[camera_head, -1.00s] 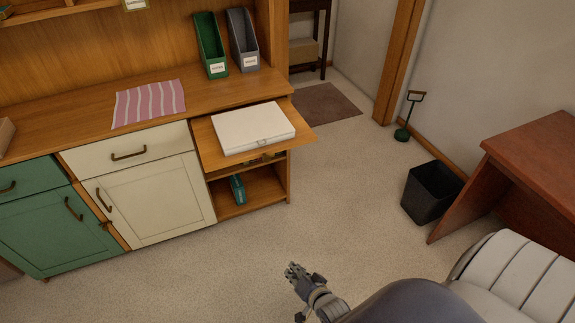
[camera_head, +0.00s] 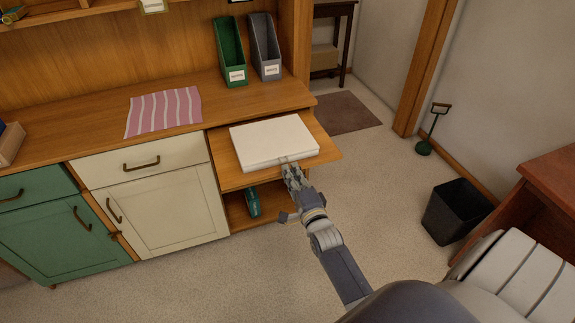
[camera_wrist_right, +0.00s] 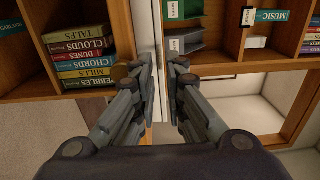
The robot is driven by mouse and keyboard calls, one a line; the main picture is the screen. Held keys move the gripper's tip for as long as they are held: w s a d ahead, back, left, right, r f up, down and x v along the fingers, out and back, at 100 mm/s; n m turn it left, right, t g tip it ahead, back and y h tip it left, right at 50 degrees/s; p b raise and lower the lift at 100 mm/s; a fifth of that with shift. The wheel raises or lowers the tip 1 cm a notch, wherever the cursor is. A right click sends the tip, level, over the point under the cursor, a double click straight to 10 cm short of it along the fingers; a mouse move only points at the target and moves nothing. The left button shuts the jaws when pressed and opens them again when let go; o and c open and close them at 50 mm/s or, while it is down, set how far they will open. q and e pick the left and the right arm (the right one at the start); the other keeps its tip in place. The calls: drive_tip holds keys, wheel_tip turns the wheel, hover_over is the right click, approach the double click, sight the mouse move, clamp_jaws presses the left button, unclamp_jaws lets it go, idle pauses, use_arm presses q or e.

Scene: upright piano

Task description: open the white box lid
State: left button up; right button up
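The white box (camera_head: 272,140) lies flat on the pull-out wooden shelf (camera_head: 328,150), its lid down. My right gripper (camera_head: 287,168) is at the middle of the box's front edge, by the small latch, and overlaps it in the head view. Whether it touches the box is not clear. In the right wrist view its two fingers (camera_wrist_right: 162,68) stand a narrow gap apart, with nothing clearly held between them. The fingers hide part of the box's front. My left gripper is not in view.
A striped pink cloth (camera_head: 164,110) lies on the counter left of the box. Green (camera_head: 231,60) and grey (camera_head: 266,55) file holders stand behind it. A teal item (camera_head: 253,201) is in the cubby below. A black bin (camera_head: 456,211) stands right; the floor between is clear.

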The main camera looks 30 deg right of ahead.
drive_tip(key=shift+x, duration=1.25)
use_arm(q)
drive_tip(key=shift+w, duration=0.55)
use_arm(e)
drive_tip(key=shift+w+d, duration=0.15)
drive_tip(key=shift+w, duration=0.55)
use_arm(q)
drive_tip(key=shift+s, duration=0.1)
use_arm(e)
clamp_jaws()
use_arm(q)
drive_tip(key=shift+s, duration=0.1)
